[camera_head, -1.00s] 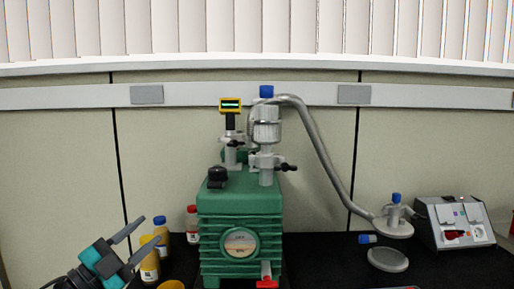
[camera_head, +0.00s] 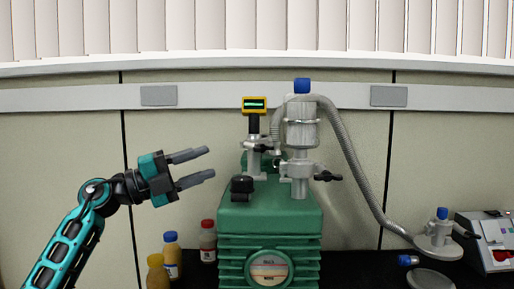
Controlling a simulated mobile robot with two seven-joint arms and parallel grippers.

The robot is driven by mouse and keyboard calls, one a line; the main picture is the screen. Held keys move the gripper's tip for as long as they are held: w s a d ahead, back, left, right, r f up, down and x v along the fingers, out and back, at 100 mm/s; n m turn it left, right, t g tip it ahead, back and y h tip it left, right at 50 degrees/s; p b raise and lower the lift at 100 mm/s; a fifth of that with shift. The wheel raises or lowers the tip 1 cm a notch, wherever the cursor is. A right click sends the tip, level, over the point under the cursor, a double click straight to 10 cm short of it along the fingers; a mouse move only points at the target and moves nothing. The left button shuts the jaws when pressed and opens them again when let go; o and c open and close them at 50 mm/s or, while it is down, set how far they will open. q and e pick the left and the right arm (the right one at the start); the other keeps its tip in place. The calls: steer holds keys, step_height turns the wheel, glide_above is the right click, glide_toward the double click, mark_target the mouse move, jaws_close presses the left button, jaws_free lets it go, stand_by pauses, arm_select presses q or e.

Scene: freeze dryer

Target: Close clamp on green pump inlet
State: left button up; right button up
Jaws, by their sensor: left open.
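The green pump (camera_head: 268,225) stands at the centre of the bench with a round label on its front. Its inlet column (camera_head: 301,130) is a silvery metal stack with a blue cap on top. A clamp (camera_head: 300,168) with a black knob (camera_head: 327,176) sticking out to the right sits around the column's lower part. I cannot tell whether this clamp is open or shut. A second fitting with a black knob sits below the yellow gauge (camera_head: 256,105). My left gripper (camera_head: 212,162) is open and empty, left of the pump and apart from it. My right gripper is not in view.
A grey hose (camera_head: 350,160) runs from the column down to a metal flange (camera_head: 438,245) at right. A grey control box (camera_head: 490,240) stands at the far right.

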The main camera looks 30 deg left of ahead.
mark_target(249, 148)
arm_select(q)
steer(key=p+x, duration=0.2)
steer(key=x, duration=1)
steer(key=shift+c, duration=0.2)
jaws_close()
